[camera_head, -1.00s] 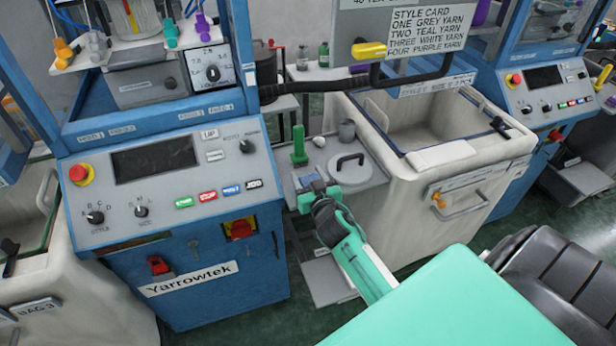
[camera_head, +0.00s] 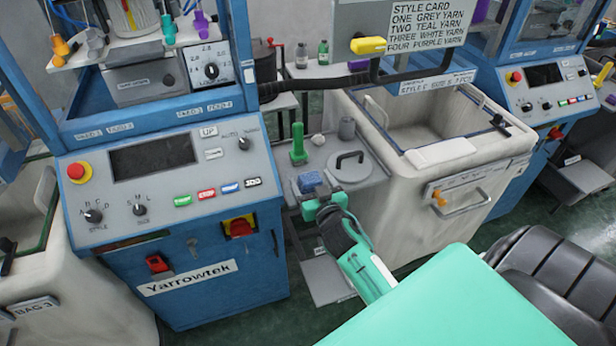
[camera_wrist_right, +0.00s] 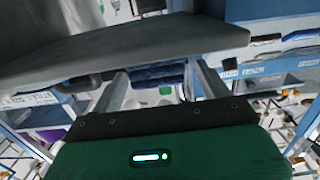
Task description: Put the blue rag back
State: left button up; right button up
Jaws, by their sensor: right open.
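My right gripper (camera_head: 327,202) is just in front of the rag in the head view. Its jaws are open. In the right wrist view the dark blue, layered rag (camera_wrist_right: 158,73) shows beyond and between the two fingers (camera_wrist_right: 160,88); I cannot tell whether they touch it. My left gripper is not in view.
The blue machine panel (camera_head: 160,165) is close on the left. A large pale bin (camera_head: 420,190) stands on the right.

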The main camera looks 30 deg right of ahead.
jog(key=b+v, duration=0.1)
jog(key=v, duration=0.7)
jog(key=shift+s+b, duration=0.3)
jog(key=shift+s, duration=0.05)
jog(key=shift+a, duration=0.1)
